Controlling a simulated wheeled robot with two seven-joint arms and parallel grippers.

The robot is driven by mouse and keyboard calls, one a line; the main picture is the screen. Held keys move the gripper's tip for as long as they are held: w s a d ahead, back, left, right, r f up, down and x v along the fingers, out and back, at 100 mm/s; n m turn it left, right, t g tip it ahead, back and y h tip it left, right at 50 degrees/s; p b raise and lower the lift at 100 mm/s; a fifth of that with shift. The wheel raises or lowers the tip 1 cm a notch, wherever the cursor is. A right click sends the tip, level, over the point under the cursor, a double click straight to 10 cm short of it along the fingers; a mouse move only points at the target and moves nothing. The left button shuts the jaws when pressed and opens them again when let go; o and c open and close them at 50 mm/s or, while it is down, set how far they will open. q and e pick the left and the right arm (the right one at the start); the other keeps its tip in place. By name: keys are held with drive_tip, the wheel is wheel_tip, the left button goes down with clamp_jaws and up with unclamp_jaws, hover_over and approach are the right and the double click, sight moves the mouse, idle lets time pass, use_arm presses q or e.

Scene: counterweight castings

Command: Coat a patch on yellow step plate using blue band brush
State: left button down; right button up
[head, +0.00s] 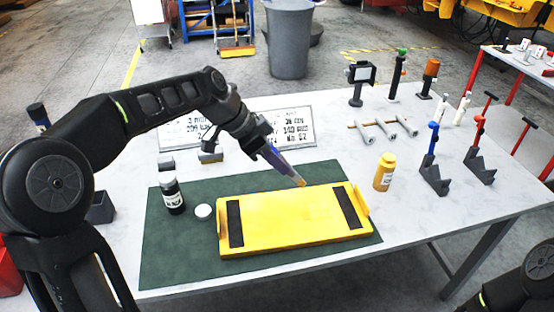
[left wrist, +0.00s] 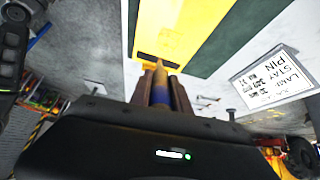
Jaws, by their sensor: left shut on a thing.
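My left gripper (head: 266,147) is shut on a slim brush (head: 286,168) with a blue-purple band and a tan tip, tilted down to the right. The brush (left wrist: 160,88) stands between the two fingers (left wrist: 162,92) in the left wrist view. The yellow step plate (head: 285,214) lies on a green mat, with a black strip near each end. The brush tip is over the plate's far edge, right of its middle; I cannot tell whether it touches. The plate (left wrist: 178,25) also shows ahead of the tip in the left wrist view. My right gripper is not in view.
On the green mat (head: 165,258) stand a black bottle (head: 173,200) and a white disc (head: 203,211). A yellow bottle (head: 384,173) stands right of the plate. Grey stands with blue and red tools (head: 434,178) are farther right. A lettered sign (head: 298,127) lies behind.

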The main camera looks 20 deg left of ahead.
use_arm(q)
drive_tip(key=shift+f+b, duration=1.4)
drive_tip(key=shift+f, duration=1.1)
